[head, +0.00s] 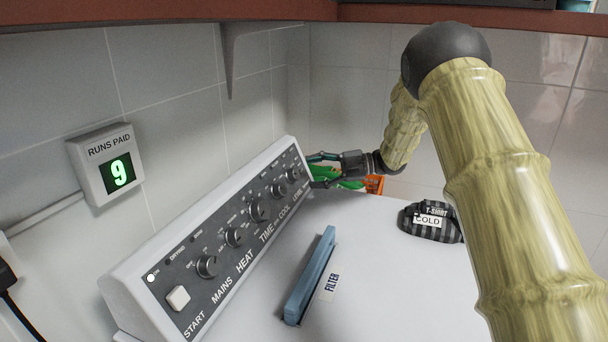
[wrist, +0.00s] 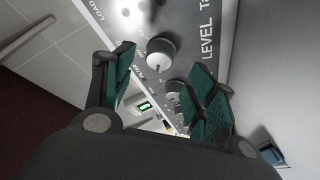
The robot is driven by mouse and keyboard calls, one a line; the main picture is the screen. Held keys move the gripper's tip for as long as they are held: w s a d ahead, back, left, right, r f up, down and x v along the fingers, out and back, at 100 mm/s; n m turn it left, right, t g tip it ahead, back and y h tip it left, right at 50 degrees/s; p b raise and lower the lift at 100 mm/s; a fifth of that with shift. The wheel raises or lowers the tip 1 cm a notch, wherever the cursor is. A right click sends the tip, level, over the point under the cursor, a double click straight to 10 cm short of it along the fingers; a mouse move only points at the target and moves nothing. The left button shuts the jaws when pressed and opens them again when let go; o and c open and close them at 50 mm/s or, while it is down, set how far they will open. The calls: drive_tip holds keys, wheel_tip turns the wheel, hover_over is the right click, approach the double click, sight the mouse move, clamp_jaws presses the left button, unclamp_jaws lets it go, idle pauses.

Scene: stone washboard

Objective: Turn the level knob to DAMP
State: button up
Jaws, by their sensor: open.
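The level knob (wrist: 162,53) is a round dark grey knob with a pale face on the sloped control panel, beside the word LEVEL in the wrist view. In the head view the level knob (head: 293,174) is the farthest of the row. A small pale mark shows on its face, but I cannot read which setting it points to, and DAMP is not legible. My gripper (head: 314,171) is open at the far end of the panel, its fingers towards that knob. In the wrist view my gripper (wrist: 164,62) has green-padded fingers either side of the knob's line; contact is not visible.
Other knobs, such as the cool knob (head: 278,190), run along the panel towards a white start button (head: 178,298). A blue filter handle (head: 310,276) and a striped T-shirt bundle (head: 431,222) lie on the white top. An orange basket (head: 374,184) stands behind my gripper.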

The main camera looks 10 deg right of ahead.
drive_tip(key=v, duration=0.7)
drive_tip(key=shift+d, duration=0.4)
drive_tip(key=shift+s, duration=0.1)
